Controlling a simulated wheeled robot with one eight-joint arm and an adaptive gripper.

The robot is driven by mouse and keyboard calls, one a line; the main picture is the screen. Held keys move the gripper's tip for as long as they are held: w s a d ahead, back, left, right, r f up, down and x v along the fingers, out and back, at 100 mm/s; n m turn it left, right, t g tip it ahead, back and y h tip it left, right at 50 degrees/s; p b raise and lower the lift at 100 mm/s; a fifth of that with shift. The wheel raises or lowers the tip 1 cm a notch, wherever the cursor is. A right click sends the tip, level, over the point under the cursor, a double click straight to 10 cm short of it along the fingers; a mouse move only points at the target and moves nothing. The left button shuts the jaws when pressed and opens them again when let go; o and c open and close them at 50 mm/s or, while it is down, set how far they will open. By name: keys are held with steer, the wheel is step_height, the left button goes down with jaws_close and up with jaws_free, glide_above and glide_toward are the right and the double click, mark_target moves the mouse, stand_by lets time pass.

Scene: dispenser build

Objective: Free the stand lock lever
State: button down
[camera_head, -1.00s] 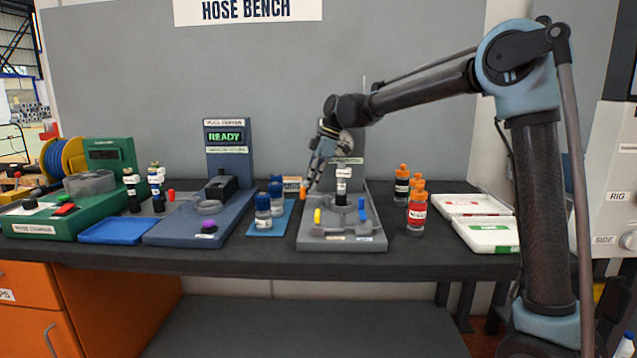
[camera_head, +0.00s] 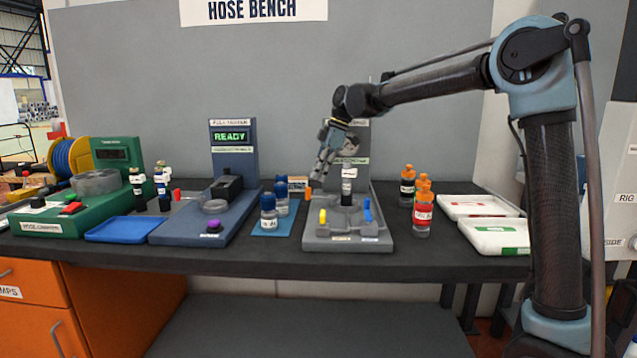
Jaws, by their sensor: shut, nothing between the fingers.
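The grey stand (camera_head: 347,244) is on the bench, right of the picture's middle. A dark, white-labelled cylinder (camera_head: 349,186) is upright in it. A yellow lever (camera_head: 322,216) is at its front left, a blue lever (camera_head: 367,210) at its right, and an orange-ended piece (camera_head: 309,191) by its left rear edge. The small labels are too blurred to tell which is the lock lever. My gripper (camera_head: 316,180) is shut and empty, pointing down behind and left of the cylinder, close to the orange piece. I cannot tell whether they touch.
Blue-capped bottles (camera_head: 268,214) stand on a blue mat left of the stand. Orange-capped bottles (camera_head: 422,210) and white trays (camera_head: 490,236) are to the right. A blue station reading READY (camera_head: 231,137) is further left. Bare bench lies in front of the stand.

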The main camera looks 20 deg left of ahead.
steer(key=v, duration=0.9)
